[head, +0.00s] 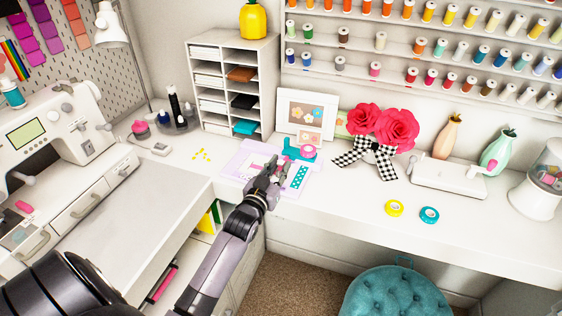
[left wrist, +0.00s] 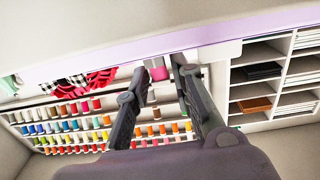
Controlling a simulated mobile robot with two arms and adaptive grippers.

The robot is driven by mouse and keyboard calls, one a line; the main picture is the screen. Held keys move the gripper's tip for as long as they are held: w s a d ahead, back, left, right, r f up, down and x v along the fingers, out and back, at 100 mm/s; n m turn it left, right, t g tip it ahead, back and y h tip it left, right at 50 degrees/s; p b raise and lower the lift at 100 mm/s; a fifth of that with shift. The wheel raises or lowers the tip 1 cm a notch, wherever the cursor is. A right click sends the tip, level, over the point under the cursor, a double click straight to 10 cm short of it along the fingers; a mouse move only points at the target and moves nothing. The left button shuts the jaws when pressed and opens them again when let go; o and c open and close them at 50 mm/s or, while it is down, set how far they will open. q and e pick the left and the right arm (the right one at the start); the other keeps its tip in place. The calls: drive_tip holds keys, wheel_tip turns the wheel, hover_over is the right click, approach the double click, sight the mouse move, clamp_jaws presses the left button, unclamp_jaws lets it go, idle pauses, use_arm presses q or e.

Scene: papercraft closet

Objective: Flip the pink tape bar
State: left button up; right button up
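My left gripper (head: 272,163) reaches low over the lilac mat (head: 232,172) on the desk, its fingers pointing toward the back. In the left wrist view, which looks upside down, its two fingers (left wrist: 160,72) stand apart. A small pink piece (left wrist: 158,74) shows between the fingertips, and I cannot tell whether they touch it. A pink tape roll (head: 308,151) sits at the mat's back right by a teal piece. The fingers hide part of the mat in the head view. My right gripper is in neither view.
A teal strip (head: 299,177) lies on the mat's right side. A white shelf organizer (head: 207,121) and a framed flower picture (head: 305,112) stand behind. Red paper flowers (head: 385,127) are further right. Yellow (head: 394,208) and teal (head: 429,215) tape rolls lie on the right desk.

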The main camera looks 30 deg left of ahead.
use_arm(q)
drive_tip(key=shift+w+a, duration=0.2)
drive_tip(key=shift+w, duration=0.6)
drive_tip(key=shift+c, duration=0.2)
clamp_jaws()
